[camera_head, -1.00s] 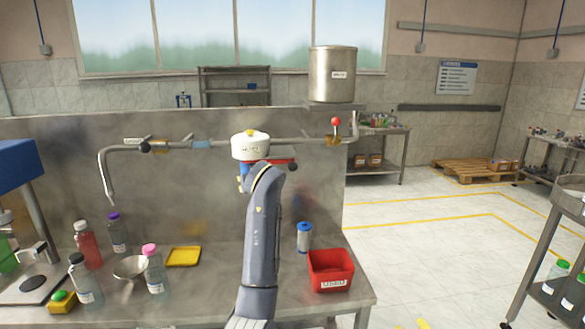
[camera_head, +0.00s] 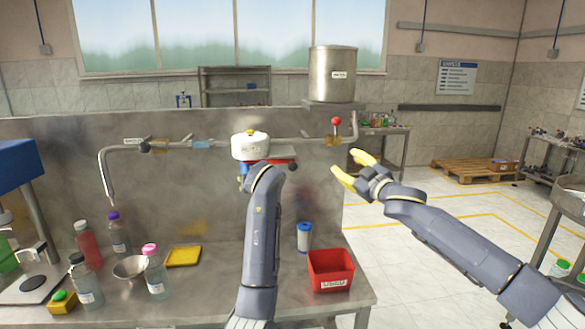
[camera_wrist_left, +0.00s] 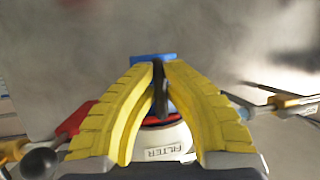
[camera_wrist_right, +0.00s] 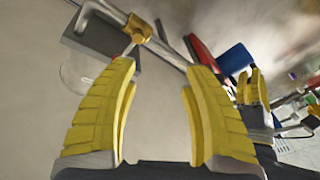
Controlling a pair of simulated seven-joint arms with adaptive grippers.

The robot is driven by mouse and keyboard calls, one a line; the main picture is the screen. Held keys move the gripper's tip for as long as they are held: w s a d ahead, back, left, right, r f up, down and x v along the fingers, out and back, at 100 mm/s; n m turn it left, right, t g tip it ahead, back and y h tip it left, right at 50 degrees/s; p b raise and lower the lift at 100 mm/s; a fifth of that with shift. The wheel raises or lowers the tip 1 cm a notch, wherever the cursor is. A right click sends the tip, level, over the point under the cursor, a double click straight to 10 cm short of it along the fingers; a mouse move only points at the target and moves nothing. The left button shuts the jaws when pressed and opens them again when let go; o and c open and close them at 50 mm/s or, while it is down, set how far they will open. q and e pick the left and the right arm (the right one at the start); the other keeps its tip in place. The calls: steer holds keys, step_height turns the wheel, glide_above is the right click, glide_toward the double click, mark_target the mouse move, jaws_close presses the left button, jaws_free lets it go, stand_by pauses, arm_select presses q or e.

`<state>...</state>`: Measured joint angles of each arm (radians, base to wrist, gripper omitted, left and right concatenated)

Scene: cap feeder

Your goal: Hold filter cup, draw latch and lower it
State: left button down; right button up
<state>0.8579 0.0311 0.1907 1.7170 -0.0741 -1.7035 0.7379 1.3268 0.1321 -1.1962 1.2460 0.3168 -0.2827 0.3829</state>
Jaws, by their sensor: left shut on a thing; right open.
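The white filter housing marked FILTER (camera_head: 250,147) sits on the pipe along the steel back panel; it also shows in the left wrist view (camera_wrist_left: 165,143). A blue part of the filter cup (camera_wrist_left: 152,58) shows at my left fingertips. My left gripper (camera_wrist_left: 160,72) is shut on the cup, with a thin dark part between its fingers. My left forearm hides most of this in the head view. The red latch (camera_head: 284,163) sticks out to the right under the housing. My right gripper (camera_head: 347,163) is open and empty, right of the latch and apart from it.
A red-knobbed valve (camera_head: 336,122) is on the pipe above my right gripper. Below stand a red bin (camera_head: 331,270), a blue-and-white cartridge (camera_head: 304,237), a yellow tray (camera_head: 184,256) and several bottles. The space between latch and right gripper looks clear.

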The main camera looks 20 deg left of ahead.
steer(key=s+a+r+n+g, duration=0.1)
steer(key=s+a, duration=0.2)
steer(key=m+g+y, duration=0.1)
steer(key=m+g, duration=0.1)
glide_toward(296, 168)
steer(key=shift+x, duration=5.85)
steer(key=shift+a, duration=0.1)
steer(key=shift+c, duration=0.4)
jaws_close()
